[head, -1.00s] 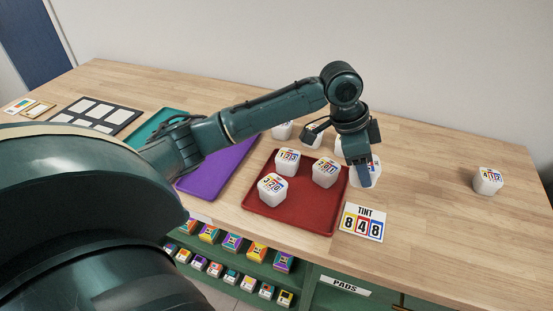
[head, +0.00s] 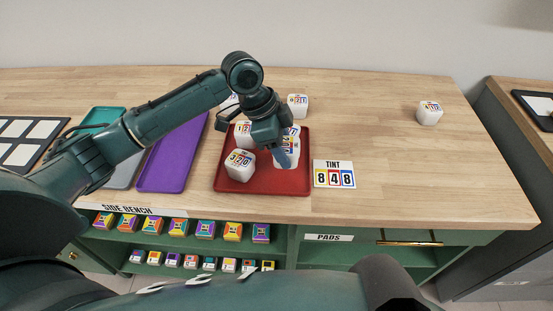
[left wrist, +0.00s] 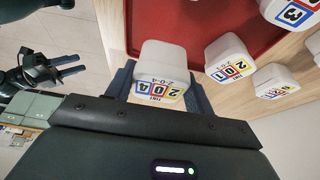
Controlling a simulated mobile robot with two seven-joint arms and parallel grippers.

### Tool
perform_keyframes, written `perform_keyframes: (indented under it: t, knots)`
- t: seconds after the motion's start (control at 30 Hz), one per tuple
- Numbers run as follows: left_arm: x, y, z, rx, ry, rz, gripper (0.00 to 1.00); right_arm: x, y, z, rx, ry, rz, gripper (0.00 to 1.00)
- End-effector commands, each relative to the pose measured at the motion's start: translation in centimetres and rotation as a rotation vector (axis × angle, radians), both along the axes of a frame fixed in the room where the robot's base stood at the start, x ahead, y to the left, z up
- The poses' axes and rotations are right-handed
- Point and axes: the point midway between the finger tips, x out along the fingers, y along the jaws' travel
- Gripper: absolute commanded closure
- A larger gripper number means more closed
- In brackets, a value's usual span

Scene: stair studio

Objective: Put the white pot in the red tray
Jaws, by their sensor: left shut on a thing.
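In the left wrist view the held pot (left wrist: 163,62) reads 204, between the two fingers. Whether its base touches the tray is hidden. Two white pots (head: 240,165) (head: 243,129) stand at the tray's left, and another (head: 293,130) is partly hidden behind my gripper. My right gripper (left wrist: 75,66) shows at the left of the left wrist view, its fingers apart and empty.
A purple tray (head: 172,160) lies left of the red one. White pots stand behind the tray (head: 297,104) and far right (head: 429,113). The bench between card and far pot is clear.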

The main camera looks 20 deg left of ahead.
Motion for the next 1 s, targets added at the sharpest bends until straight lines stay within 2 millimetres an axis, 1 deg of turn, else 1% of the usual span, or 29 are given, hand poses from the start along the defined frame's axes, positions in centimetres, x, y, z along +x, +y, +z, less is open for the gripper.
perform_keyframes:
  t: [0.03,0.23,0.43,0.8,0.83,1.0]
  knots:
    - [0.0,0.0,-0.7,0.001,0.001,0.000,0.72,0.0,0.0,0.0,-0.001,0.000,0.001,0.64]
    - [0.0,0.0,-2.2,0.000,0.002,0.001,0.72,0.0,0.0,0.0,-0.001,0.000,0.000,0.64]
    - [0.0,0.0,-4.9,0.000,0.001,0.002,0.72,0.0,-0.1,0.0,-0.001,0.001,-0.001,0.64]
    - [0.0,0.0,-5.4,0.000,-0.002,0.001,0.72,-0.1,-0.1,-0.1,-0.002,0.005,-0.001,0.64]
    - [0.0,0.0,-5.5,0.000,-0.002,0.001,0.46,-0.1,-0.1,-0.1,-0.003,0.005,-0.001,0.64]
    - [0.0,0.0,-5.4,0.001,-0.002,0.001,0.32,-0.1,-0.1,-0.1,-0.003,0.005,-0.001,0.64]
